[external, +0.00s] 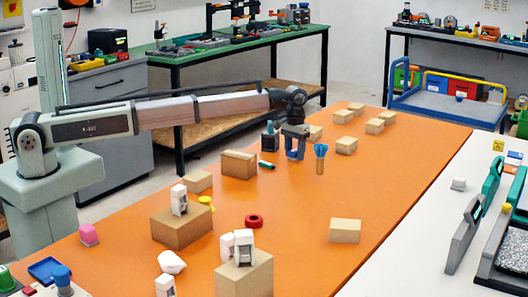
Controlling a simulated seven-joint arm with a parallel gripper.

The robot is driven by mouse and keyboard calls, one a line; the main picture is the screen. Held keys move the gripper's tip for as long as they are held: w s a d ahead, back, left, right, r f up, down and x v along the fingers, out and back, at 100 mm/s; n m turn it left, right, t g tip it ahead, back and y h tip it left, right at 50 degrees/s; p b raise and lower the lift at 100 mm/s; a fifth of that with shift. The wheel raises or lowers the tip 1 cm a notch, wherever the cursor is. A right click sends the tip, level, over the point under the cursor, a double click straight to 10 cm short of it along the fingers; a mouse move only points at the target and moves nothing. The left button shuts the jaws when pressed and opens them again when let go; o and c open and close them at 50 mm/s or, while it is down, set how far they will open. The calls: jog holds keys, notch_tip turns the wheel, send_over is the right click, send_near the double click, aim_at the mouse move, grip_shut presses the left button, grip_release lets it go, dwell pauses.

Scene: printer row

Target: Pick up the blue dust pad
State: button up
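My gripper (295,154) points down over the middle of the orange table (385,185). Its two bluish fingers look apart, with nothing clear between them. Just right of it stands a small upright thing with a blue, fanned top and a tan lower part (320,158). A flat blue piece (45,268) lies at the near left, beside a blue-topped knob (62,277). I cannot tell for certain which blue thing is the dust pad.
Cardboard-coloured blocks (239,164) stand around the table, several at the far end. A dark container (270,140) and a green piece (266,164) are left of my gripper. White parts (180,200) top near boxes. A red ring (254,221) lies mid-table; clear room is at right.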

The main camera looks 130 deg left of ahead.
jog(key=c, duration=0.7)
jog(key=shift+r, duration=0.1)
